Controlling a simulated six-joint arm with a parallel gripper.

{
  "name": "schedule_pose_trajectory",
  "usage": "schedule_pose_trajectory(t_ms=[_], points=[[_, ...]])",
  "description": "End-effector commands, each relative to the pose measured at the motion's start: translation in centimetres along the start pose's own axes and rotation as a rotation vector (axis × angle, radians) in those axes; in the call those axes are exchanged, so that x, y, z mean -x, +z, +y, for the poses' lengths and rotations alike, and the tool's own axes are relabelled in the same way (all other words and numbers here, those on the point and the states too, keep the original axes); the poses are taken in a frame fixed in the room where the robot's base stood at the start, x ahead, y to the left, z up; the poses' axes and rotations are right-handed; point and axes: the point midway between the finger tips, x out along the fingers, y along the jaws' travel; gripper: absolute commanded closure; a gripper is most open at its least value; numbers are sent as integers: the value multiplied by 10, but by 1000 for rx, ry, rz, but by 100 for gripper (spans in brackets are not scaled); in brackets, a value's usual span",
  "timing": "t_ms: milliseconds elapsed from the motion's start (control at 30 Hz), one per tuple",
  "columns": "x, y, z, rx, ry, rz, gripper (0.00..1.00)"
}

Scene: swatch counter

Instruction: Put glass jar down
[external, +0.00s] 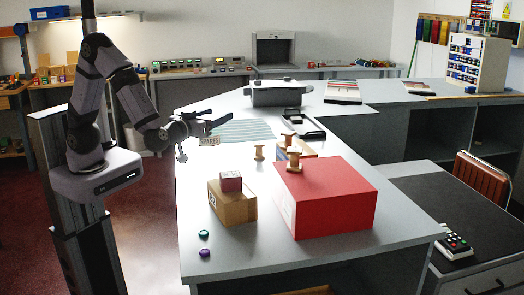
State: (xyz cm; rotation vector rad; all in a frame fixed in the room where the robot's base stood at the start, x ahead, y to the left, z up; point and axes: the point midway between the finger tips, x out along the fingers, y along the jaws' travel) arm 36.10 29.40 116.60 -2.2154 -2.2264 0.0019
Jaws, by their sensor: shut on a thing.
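My gripper (207,137) is over the left edge of the long pale counter, its fingers apart around the glass jar (209,142). Of the jar, a pale label with dark lettering is the part I make out. Its clear walls hardly show against the counter, and I cannot tell whether its base touches the top.
A striped grey-green mat (248,131) lies just right of my gripper. Wooden spools (259,153), a large red box (325,200) and a brown carton (232,207) with a small maroon box (231,182) stand nearer.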

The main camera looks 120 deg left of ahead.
Motion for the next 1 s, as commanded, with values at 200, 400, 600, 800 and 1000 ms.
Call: schedule_pose_trajectory(t_ms=[200,400,600,800,1000], points=[[0,4,0,1,1,2,90],[0,26,0,-5,1,2,90],[0,51,0,-2,1,1,90],[0,60,1,2,1,2,90],[0,65,1,0,1,2,90]])
